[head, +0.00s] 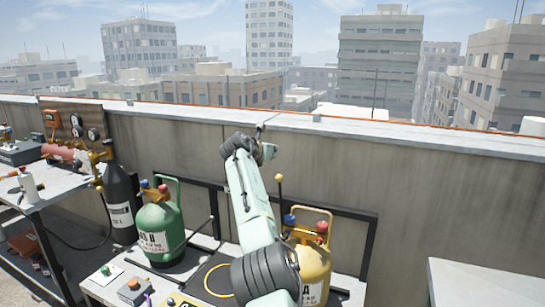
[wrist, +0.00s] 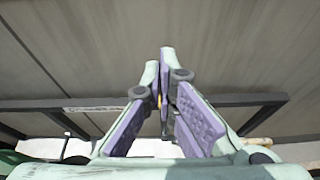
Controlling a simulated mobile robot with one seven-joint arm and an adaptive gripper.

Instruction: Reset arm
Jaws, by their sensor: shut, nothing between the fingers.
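My gripper (wrist: 165,72) shows in the wrist view with its mint and purple fingers drawn together at the tips, shut and empty. It faces the parapet wall (wrist: 240,60), with a dark rail (wrist: 240,101) crossing behind the fingers. In the head view my arm rises from the bottom middle over the workbench, and its folded upper end is in front of the wall. The fingers cannot be made out clearly there. A green gas cylinder (head: 161,228) stands left of my arm. A yellow gas cylinder (head: 313,262) stands close to its right, partly hidden by it.
A tall dark cylinder (head: 118,205) and a gauge board (head: 84,127) are at the left, beside a side table (head: 48,190) with tools. A lever with a yellow knob (head: 279,178) rises near my arm. A pale bare surface (head: 480,283) is at the lower right.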

